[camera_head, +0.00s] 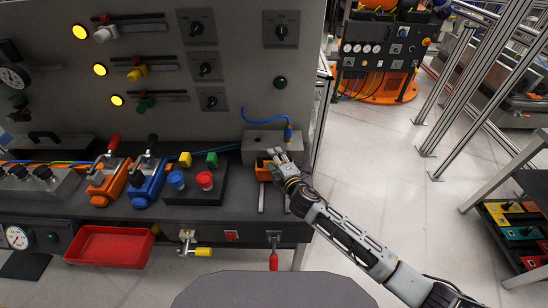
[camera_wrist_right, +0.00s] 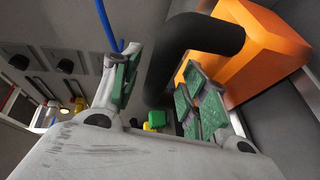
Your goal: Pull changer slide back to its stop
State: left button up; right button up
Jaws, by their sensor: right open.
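The changer slide is an orange block (camera_head: 263,171) on two rails in front of a grey box (camera_head: 270,142) at the bench's right end. The orange block (camera_wrist_right: 268,50) fills the upper right of the right wrist view. A black curved handle (camera_wrist_right: 178,50) comes out of it. My right gripper (camera_head: 277,157) is at the block and partly hides it in the head view. In the wrist view its green-padded fingers (camera_wrist_right: 160,92) stand apart, open, with the handle running down between them. I cannot tell if they touch it. My left gripper is not in view.
A blue cable (camera_head: 266,118) arches to the grey box. Left of the slide are a black block with red and blue buttons (camera_head: 194,184), blue (camera_head: 148,182) and orange (camera_head: 105,182) lever clamps. A red tray (camera_head: 108,245) sits below.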

jog(key=shift+x, duration=0.8)
grip_shut()
